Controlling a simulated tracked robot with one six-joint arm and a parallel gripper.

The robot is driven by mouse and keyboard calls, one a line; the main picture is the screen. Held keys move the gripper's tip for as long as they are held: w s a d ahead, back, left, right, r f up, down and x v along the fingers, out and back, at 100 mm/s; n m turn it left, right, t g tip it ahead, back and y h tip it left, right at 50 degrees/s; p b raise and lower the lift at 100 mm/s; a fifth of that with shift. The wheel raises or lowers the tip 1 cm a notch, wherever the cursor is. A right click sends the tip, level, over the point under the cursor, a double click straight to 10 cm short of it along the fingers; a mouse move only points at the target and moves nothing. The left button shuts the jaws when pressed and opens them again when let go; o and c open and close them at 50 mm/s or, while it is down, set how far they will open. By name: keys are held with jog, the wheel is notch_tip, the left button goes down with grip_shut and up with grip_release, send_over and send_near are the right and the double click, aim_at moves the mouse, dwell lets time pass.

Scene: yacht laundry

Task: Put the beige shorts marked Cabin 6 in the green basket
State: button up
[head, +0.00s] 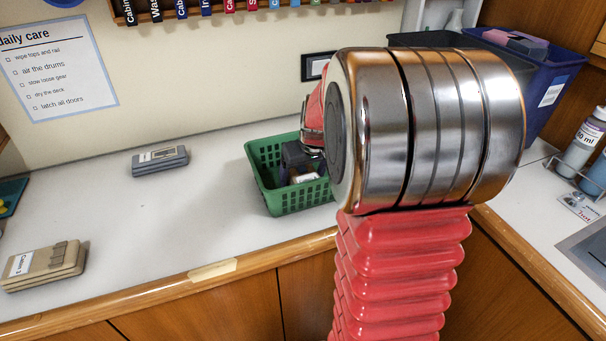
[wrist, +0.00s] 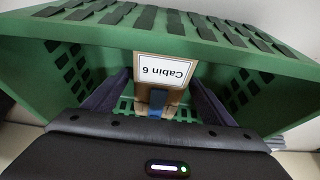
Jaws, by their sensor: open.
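The green basket (head: 262,178) stands on the white counter, left of my arm in the head view. It fills most of the wrist view (wrist: 40,60). Beige shorts with a white "Cabin 6" label (wrist: 165,70) lie inside the basket, between my fingers in the wrist view. A blue patch shows just below the label. In the head view only a small pale bit of them shows at my fingers. My gripper (head: 297,160) reaches down into the basket, its dark fingers spread apart on either side of the shorts (wrist: 158,103). My arm hides the basket's right part.
A folded beige garment (head: 45,267) with a white label lies at the counter's left front. A folded grey garment (head: 160,160) lies left of the basket. A blue bin (head: 550,95) stands at the back right. The counter between the garments and basket is clear.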

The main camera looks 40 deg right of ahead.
jog(key=shift+r, duration=0.1)
dwell(0.3)
jog(key=shift+v, duration=1.45)
jog(key=shift+o, duration=0.5)
jog(key=o, duration=0.5)
jog(key=shift+c, duration=0.2)
jog(key=shift+v, duration=1.45)
jog(key=shift+r, duration=0.1)
jog(key=v, duration=1.3)
jog(key=shift+s+r, duration=0.2)
